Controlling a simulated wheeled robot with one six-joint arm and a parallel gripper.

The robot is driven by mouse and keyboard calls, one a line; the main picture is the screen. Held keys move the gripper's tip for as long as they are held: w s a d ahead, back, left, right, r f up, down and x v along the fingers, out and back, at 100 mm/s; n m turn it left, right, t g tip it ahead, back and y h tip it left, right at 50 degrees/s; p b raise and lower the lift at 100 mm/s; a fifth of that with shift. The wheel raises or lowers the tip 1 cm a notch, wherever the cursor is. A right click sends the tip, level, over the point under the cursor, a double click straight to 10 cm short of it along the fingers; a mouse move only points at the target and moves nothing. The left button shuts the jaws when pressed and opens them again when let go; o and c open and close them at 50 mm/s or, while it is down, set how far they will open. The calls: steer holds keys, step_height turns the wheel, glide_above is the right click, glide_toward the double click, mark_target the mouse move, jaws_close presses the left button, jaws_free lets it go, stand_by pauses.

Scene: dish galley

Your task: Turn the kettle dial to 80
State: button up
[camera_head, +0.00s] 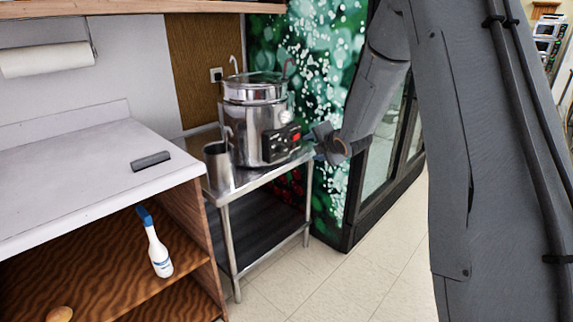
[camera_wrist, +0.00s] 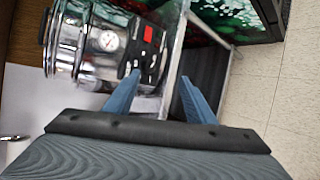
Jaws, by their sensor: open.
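The kettle (camera_head: 262,125) is a large steel pot with a lid, standing on a steel table. A black control panel (camera_head: 281,143) with a red part is on its right front; it also shows in the wrist view (camera_wrist: 140,45). A small round white face with a red mark, perhaps the dial (camera_wrist: 110,39), is on the kettle's side in the wrist view. Its setting is too small to read. My gripper (camera_head: 319,142) is open and empty, just right of the panel. In the wrist view its fingers (camera_wrist: 160,79) are apart, the left one overlapping the panel's lower end.
A steel cup (camera_head: 217,165) stands left of the kettle on the steel table (camera_head: 229,202). A white counter (camera_head: 75,180) holds a dark grey bar (camera_head: 151,161). A spray bottle (camera_head: 158,248) is on the shelf below. Tiled floor on the right is clear.

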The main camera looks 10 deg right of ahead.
steer(key=w+f+n+t+y+b, duration=0.25)
steer(key=w+f+n, duration=0.25)
steer(key=w+n, duration=0.3)
steer(key=n+y+b, duration=0.5)
steer(key=n+y, duration=0.1)
steer(key=n, duration=0.6)
glide_toward(284, 150)
steer(key=x, duration=0.8)
steer(key=shift+a, duration=0.1)
